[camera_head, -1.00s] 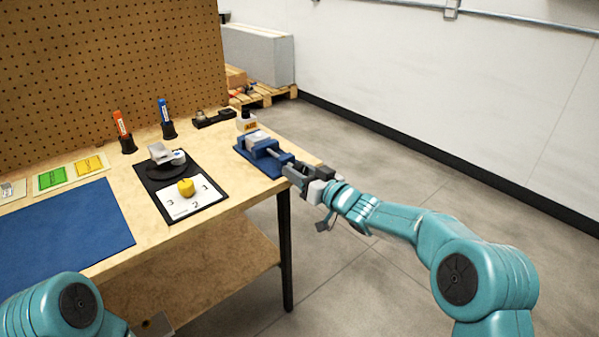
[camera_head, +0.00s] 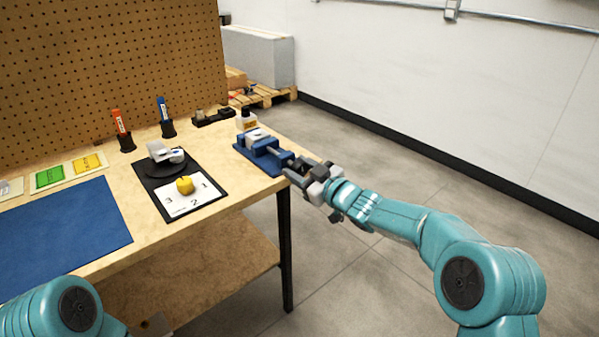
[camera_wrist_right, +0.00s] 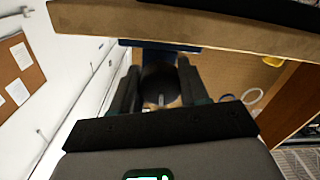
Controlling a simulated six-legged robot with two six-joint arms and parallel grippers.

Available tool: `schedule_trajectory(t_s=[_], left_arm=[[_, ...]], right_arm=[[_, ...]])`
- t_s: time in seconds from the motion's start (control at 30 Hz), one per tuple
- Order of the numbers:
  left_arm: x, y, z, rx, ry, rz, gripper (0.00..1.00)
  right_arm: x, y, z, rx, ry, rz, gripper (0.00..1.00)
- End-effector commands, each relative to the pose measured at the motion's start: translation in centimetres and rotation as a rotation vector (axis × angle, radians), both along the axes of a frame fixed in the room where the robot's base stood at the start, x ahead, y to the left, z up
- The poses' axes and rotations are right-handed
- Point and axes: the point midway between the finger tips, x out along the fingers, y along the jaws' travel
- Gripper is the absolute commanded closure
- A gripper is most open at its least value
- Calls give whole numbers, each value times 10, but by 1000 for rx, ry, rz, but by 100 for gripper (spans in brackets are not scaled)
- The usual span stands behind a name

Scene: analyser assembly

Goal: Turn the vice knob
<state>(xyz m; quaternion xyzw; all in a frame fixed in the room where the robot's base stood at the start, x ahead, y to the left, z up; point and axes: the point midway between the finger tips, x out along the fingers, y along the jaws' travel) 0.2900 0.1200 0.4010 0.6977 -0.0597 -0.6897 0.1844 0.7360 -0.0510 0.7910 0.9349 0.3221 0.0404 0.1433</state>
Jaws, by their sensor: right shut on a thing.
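The blue vice (camera_head: 266,152) stands at the right end of the table, with a pale block (camera_head: 256,136) at its top. Its knob end points toward my right arm. My right gripper (camera_head: 293,170) is at that end, just off the table's edge, and is shut on the vice knob. In the right wrist view the dark round knob (camera_wrist_right: 160,86) sits between the two fingers of my right gripper (camera_wrist_right: 158,90), and the table edge runs above it. The knob is mostly hidden by the gripper in the head view. My left gripper is out of view; only part of my left arm shows.
A small bottle (camera_head: 245,119) stands behind the vice. The floor right of the table is clear.

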Motion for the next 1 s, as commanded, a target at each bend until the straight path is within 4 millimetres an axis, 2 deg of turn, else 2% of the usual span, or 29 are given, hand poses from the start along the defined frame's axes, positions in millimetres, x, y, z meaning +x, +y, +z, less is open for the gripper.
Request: schedule_trajectory(t_s=[0.3, 0.8, 0.83, 0.9, 1.0], left_arm=[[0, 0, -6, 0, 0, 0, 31], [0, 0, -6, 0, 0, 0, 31], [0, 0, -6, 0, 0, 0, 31], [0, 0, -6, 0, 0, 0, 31], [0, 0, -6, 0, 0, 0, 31]], right_arm=[[0, 0, -2, -100, -69, 1, 86], [0, 0, -2, -117, -79, 0, 86], [0, 0, -3, -117, -79, 0, 52], [0, 0, -2, -117, -79, 0, 31], [0, 0, -2, -117, -80, 1, 31]])
